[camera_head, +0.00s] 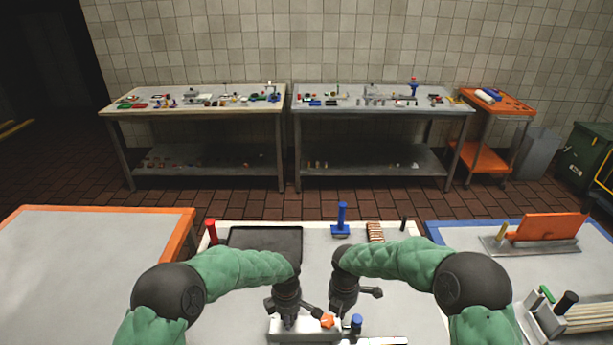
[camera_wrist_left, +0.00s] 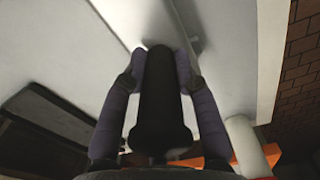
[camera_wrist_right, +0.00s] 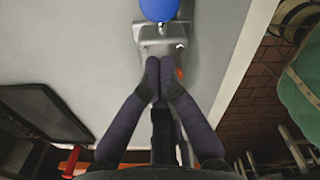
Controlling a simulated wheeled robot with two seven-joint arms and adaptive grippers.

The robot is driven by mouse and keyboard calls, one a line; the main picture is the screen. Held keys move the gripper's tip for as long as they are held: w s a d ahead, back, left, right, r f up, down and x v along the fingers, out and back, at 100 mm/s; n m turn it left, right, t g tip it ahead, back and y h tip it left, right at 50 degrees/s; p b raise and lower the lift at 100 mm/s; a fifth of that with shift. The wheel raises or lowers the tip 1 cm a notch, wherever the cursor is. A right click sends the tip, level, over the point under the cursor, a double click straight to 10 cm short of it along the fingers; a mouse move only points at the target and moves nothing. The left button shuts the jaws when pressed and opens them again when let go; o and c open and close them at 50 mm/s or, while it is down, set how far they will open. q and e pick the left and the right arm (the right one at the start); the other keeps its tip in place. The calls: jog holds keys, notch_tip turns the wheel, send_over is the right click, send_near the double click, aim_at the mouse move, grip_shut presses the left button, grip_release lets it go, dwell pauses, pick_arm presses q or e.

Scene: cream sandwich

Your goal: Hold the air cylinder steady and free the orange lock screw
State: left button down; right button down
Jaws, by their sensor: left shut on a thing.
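My left gripper (camera_head: 290,320) is shut on a black cylindrical part (camera_wrist_left: 160,95), which stands between its fingers in the left wrist view. I take this part to belong to the air cylinder, whose pale grey block (camera_head: 276,326) is at the front of the middle table. The orange lock screw (camera_head: 328,321) is on the block's right side, just right of the left gripper. My right gripper (camera_wrist_right: 160,75) has its fingertips together with nothing visible between them. In the right wrist view the orange screw (camera_wrist_right: 179,73) shows just right of those fingertips, partly hidden; contact is unclear.
A blue knob (camera_head: 356,322) stands right of the orange screw. A black tray (camera_head: 265,240), a blue-handled stamp-like tool (camera_head: 341,222) and a red-handled item (camera_head: 211,232) are at the table's back. Side tables have orange (camera_head: 187,240) and blue (camera_head: 436,233) edges.

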aim_at(337, 319)
notch_tip(337, 319, down, 2)
jog(key=shift+f, duration=0.1)
jog(key=shift+s+f, duration=0.15)
jog(key=shift+f, duration=0.2)
jog(key=shift+s+f, duration=0.15)
dwell(0.4)
jog(key=shift+w+a, duration=0.15)
jog(key=shift+w, duration=0.25)
jog(key=shift+w+a, duration=0.2)
jog(key=shift+w, duration=0.35)
jog(key=shift+w+a+r, duration=0.3)
jog(key=shift+w+a, duration=0.2)
jog(key=shift+w, duration=0.05)
jog(key=shift+w+a, duration=0.1)
jog(key=shift+a, duration=0.05)
dwell(0.4)
